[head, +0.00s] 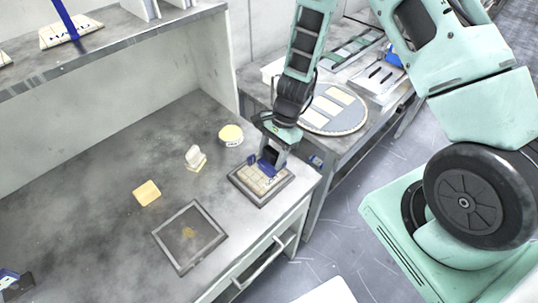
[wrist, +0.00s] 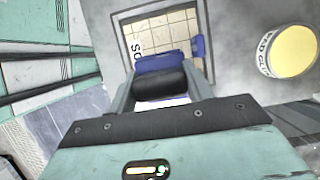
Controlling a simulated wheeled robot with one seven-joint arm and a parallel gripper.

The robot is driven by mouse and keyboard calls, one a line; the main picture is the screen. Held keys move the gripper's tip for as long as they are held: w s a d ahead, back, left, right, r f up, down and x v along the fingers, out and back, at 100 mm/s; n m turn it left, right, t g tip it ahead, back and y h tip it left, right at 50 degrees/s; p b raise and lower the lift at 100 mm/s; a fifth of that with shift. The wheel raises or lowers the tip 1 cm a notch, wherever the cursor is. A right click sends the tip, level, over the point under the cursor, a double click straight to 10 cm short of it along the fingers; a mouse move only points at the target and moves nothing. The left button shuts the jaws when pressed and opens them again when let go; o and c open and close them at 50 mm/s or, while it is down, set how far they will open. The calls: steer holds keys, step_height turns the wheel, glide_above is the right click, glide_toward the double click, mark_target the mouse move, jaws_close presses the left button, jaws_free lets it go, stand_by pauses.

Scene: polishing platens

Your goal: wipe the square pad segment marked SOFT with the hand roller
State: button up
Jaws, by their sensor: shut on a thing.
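My gripper (head: 271,158) points down over the far part of a cream, grid-lined square pad (head: 259,182) in a dark frame. It is shut on a blue and black hand roller (head: 265,167). In the wrist view, the roller (wrist: 160,64) sits between the fingers (wrist: 160,88), with another blue part to its right. The pad (wrist: 152,36) lies beyond it, with the letters "SO" readable on its left edge; the roller and gripper hide the rest. I cannot tell whether the roller touches the pad.
A round yellow-topped tub (head: 231,135) stands left of my gripper. A whitish block on a yellow base (head: 195,157), a yellow block (head: 147,192) and an empty dark square frame (head: 190,238) are on the grey bench. A round platen (head: 333,112) lies on another bench behind.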

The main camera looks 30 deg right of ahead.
mark_target(272, 150)
steer(key=shift+w+d, duration=0.15)
steer(key=shift+d, duration=0.3)
step_height(272, 150, up, 3)
steer(key=shift+r+p, duration=0.15)
steer(key=shift+p, duration=1)
steer(key=shift+d+r+p, duration=0.1)
steer(key=shift+r+p, duration=0.2)
step_height(272, 150, up, 4)
steer(key=p, duration=0.3)
steer(key=shift+r, duration=0.15)
